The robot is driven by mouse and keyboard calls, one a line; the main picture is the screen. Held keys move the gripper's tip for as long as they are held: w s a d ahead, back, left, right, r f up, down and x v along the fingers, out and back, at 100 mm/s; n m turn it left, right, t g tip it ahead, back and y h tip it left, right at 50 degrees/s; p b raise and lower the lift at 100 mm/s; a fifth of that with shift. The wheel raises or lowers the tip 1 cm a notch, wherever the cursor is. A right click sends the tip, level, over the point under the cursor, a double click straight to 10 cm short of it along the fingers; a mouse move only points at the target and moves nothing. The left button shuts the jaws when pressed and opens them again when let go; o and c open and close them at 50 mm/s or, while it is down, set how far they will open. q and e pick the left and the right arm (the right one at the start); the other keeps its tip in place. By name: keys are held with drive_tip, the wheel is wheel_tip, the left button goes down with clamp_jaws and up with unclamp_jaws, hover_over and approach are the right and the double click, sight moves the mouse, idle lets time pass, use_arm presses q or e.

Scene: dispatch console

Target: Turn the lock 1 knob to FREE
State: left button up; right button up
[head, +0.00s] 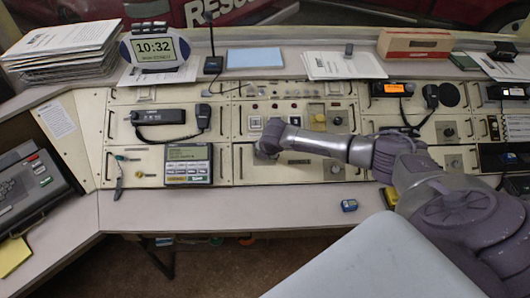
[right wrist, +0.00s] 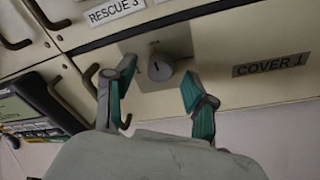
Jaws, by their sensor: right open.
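A round grey knob (right wrist: 160,68) sits on a grey plate on the cream console panel in the right wrist view. A dark line marks its face; the small lettering above it is too blurred to read. A "COVER 1" label (right wrist: 271,65) is to its right. My right gripper (right wrist: 158,76) is open, with one teal-padded finger on each side of the knob and a visible gap to it. In the head view my right gripper (head: 264,150) is at the panel's middle and hides this knob. My left gripper is not in view.
A keypad unit (head: 187,165) is just left of my right gripper. Drawer-style handles project around it. A small blue item (head: 349,205) lies on the mostly clear front ledge (head: 270,208).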

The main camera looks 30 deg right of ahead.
drive_tip(key=shift+w+d+f, duration=0.1)
drive_tip(key=shift+w+f, duration=0.2)
drive_tip(key=shift+f, duration=0.2)
